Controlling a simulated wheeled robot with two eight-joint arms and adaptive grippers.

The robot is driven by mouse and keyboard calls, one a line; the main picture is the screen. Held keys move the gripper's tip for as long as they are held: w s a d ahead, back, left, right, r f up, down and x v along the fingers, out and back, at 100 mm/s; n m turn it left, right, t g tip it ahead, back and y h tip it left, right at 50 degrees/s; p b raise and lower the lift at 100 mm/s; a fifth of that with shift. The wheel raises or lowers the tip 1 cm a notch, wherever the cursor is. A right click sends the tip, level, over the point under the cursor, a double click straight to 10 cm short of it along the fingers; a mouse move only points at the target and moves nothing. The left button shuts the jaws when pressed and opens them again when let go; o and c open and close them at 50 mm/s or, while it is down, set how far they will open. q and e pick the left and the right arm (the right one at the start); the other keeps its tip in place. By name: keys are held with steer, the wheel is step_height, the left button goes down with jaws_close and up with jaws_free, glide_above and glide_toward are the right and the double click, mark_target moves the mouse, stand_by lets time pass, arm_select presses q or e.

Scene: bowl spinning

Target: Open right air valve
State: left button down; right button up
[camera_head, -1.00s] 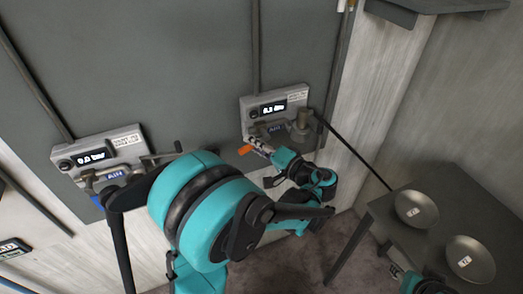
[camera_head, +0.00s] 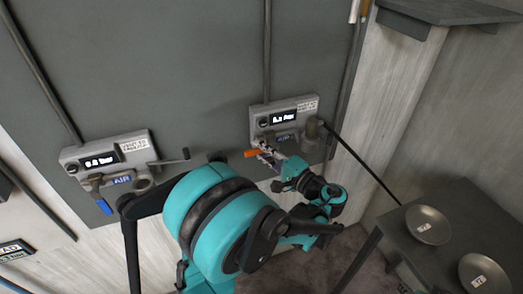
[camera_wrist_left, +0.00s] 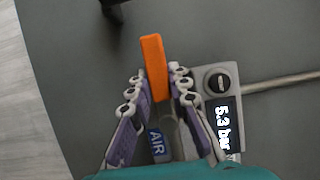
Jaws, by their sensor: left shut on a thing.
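The right air valve panel (camera_head: 284,120) is a grey box on the dark wall with a lit display and an AIR label. Its orange valve handle (camera_head: 251,153) sticks out to the left below the panel. My left gripper (camera_head: 262,150) is at this handle. In the left wrist view the orange handle (camera_wrist_left: 154,66) lies between the two purple-padded fingers of my left gripper (camera_wrist_left: 156,85), which is shut on it. The display (camera_wrist_left: 222,125) there reads 5.3 bar. The handle's pivot is partly hidden by the fingers. My right gripper is not in view.
The left valve panel (camera_head: 107,163) has a blue handle (camera_head: 104,206) pointing down and a crank (camera_head: 172,160) at its right. A dark table (camera_head: 402,240) with two metal bowls (camera_head: 428,226) stands at the right. A shelf (camera_head: 440,14) juts out above.

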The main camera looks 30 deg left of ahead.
arm_select(q)
steer(key=c, duration=1.4)
jaws_free()
steer(key=shift+d, duration=0.1)
steer(key=v, duration=1.1)
steer(key=shift+d, duration=0.4)
